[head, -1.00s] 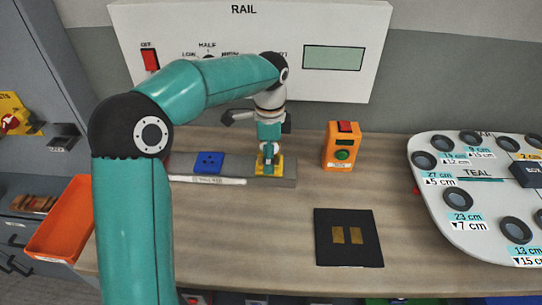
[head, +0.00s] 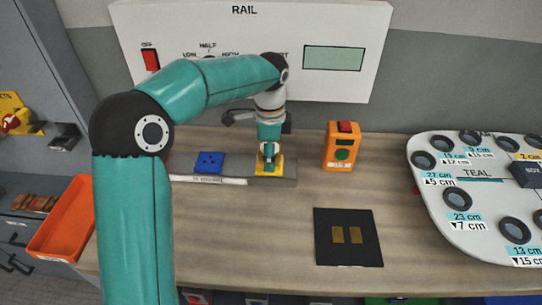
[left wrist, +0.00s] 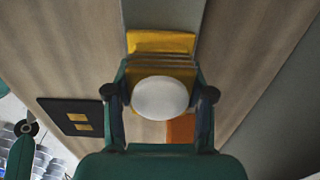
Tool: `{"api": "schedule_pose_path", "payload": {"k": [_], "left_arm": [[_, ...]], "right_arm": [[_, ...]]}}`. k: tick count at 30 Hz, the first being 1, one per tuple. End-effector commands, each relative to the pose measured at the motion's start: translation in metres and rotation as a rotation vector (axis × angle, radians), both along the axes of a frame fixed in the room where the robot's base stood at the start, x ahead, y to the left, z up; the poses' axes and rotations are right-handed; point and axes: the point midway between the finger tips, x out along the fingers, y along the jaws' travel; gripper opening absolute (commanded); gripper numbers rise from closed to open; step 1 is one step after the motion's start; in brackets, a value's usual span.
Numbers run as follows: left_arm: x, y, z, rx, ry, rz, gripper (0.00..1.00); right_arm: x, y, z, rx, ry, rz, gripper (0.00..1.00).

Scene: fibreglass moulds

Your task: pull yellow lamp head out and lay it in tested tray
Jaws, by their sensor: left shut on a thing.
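My left gripper (head: 268,160) reaches down to the grey rail strip on the bench. In the left wrist view its two dark fingers (left wrist: 161,100) are shut on the yellow lamp head, whose white dome (left wrist: 160,98) shows between them. A yellow block (left wrist: 160,42) shows just beyond the lamp head, on the strip; in the head view yellow (head: 287,167) shows around the fingertips. Whether the lamp head is seated or free is hidden by the gripper. I cannot tell which container is the tested tray.
A blue block (head: 209,161) sits on the strip to the left. An orange button box (head: 342,147) stands to the right. A black mat (head: 348,256) lies in front, and a lens board (head: 480,215) is at right. An orange tray (head: 63,232) is at far left.

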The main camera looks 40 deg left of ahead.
Motion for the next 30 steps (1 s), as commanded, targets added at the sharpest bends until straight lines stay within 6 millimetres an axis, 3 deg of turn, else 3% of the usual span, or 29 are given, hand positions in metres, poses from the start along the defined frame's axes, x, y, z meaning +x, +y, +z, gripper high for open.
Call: {"api": "schedule_pose_path", "payload": {"k": [30], "left_arm": [[0.0, 0.0, 0.034, 0.001, -0.001, 0.0, 0.0]], "right_arm": [[0.0, 0.0, 0.033, 0.0, 0.0, 0.0, 0.78]]}}
